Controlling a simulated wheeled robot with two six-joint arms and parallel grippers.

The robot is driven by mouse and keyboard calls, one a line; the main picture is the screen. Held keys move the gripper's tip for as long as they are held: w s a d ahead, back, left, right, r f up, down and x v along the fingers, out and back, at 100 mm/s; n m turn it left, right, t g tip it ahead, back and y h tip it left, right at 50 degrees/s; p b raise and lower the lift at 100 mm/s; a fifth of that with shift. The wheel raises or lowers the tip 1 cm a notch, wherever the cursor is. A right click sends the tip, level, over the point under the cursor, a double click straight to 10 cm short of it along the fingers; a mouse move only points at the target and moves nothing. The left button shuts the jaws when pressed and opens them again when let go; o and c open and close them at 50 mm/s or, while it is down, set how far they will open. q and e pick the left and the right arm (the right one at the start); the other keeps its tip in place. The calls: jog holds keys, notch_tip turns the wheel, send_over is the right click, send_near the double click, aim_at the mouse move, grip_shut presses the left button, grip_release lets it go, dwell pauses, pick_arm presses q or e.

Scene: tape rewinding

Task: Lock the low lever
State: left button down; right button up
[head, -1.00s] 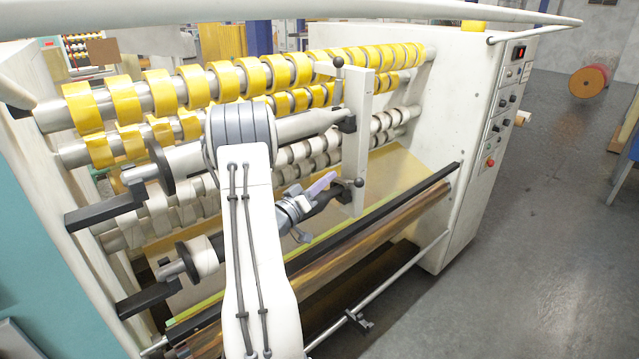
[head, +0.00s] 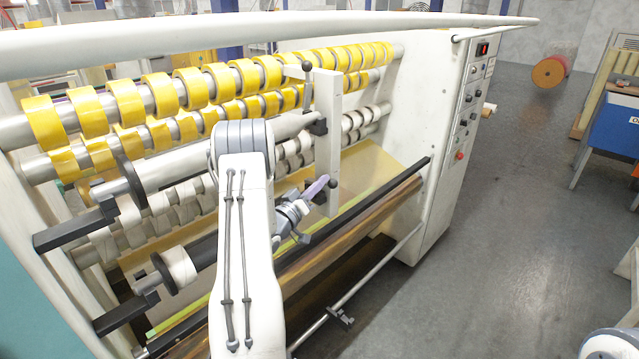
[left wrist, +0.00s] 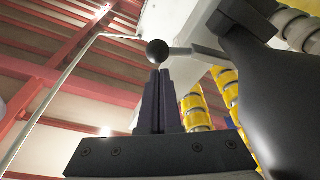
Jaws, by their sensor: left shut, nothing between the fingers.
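The low lever (head: 325,197) is a black lever at the foot of the upright white plate (head: 328,130); its ball knob (head: 332,183) is at the plate's lower end. In the left wrist view the round black knob (left wrist: 157,51) sits just beyond the fingertips. My left gripper (head: 325,181) is shut and empty, its fingers by the low lever's knob. It also shows in the left wrist view (left wrist: 160,72), fingers pressed together. Whether the tips touch the knob I cannot tell. My right gripper is out of view.
An upper lever (head: 307,66) with a black knob stands at the plate's top. Rollers with yellow tape rolls (head: 160,92) lie behind. A long white bar (head: 250,33) crosses above. The control cabinet (head: 440,150) is at right, with open floor (head: 490,220) beyond.

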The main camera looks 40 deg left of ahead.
pick_arm(q)
jog(key=shift+d+f+m+h+b, duration=0.2)
jog(key=shift+f+m+b, duration=0.25)
jog(key=shift+b, duration=0.5)
jog(key=shift+d+f+m+h+b, duration=0.1)
jog(key=shift+d+f+m+b, duration=0.15)
jog(key=shift+f+b, duration=0.55)
jog(key=shift+r, duration=0.35)
jog(key=s+a+b, duration=0.1)
jog(key=s, duration=1)
jog(key=shift+s+a+r, duration=0.2)
jog(key=shift+s+r, duration=0.1)
jog(key=shift+r, duration=0.15)
